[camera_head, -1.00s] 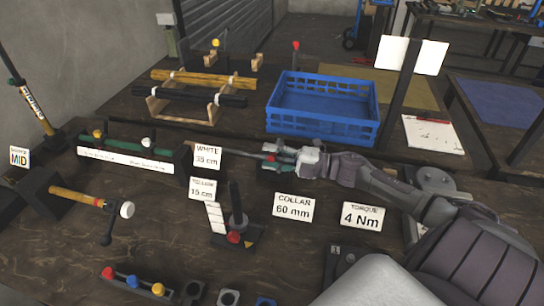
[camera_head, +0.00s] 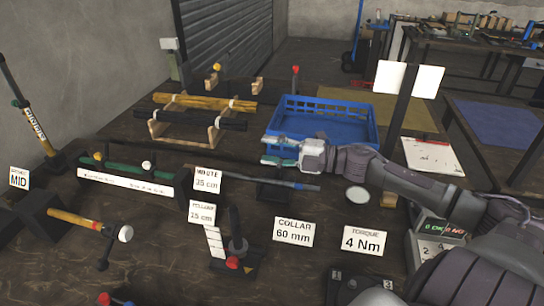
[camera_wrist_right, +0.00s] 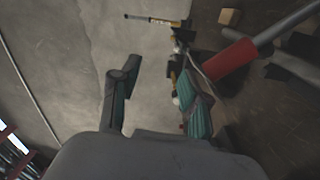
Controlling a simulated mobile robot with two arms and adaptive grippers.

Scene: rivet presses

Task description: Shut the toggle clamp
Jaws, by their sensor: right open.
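My right gripper (camera_head: 268,151) is open and empty, in front of the blue crate and above a dark bar with a blue-grey end (camera_head: 300,185). In the right wrist view its two teal-padded fingers (camera_wrist_right: 162,85) stand apart with nothing between them. My left gripper is not in view.
The blue crate (camera_head: 350,146) stands behind the gripper. Label cards such as COLLAR (camera_head: 293,231) and TORQUE (camera_head: 364,241) stand in front.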

